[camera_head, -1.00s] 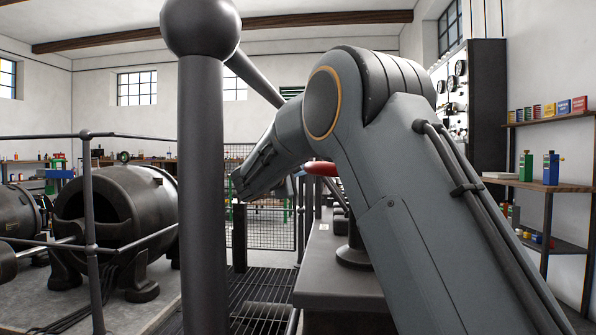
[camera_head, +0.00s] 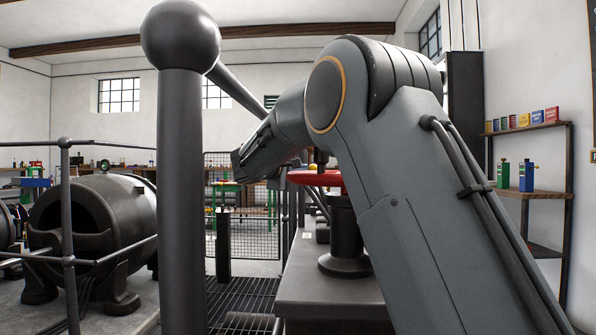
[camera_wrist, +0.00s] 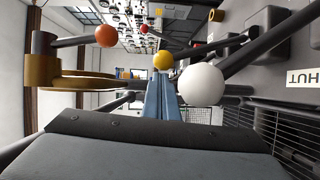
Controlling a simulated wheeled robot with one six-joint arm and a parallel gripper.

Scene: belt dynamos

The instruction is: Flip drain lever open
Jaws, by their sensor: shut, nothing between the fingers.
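In the wrist view, several levers with ball knobs show around my gripper (camera_wrist: 162,98). Its two blue-grey fingers are together with nothing between them. A yellow knob (camera_wrist: 163,61) appears just beyond the fingertips; I cannot tell whether they touch. A white knob (camera_wrist: 203,85) on a dark rod is close by on the right. An orange knob (camera_wrist: 106,36) and a small red knob (camera_wrist: 145,29) are farther up. A white label (camera_wrist: 303,78) reading "HUT", upside down and cut off, is at the right edge. I cannot tell which lever is the drain lever. The fingertips are not distinct in the head view.
A red handwheel (camera_head: 314,178) on a dark pedestal stands on a grey bench (camera_head: 320,292), partly behind my arm. A thick post (camera_head: 182,190) and rail are at the left, before a large dark dynamo (camera_head: 93,235). A brass-coloured part (camera_wrist: 75,82) is left of my gripper.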

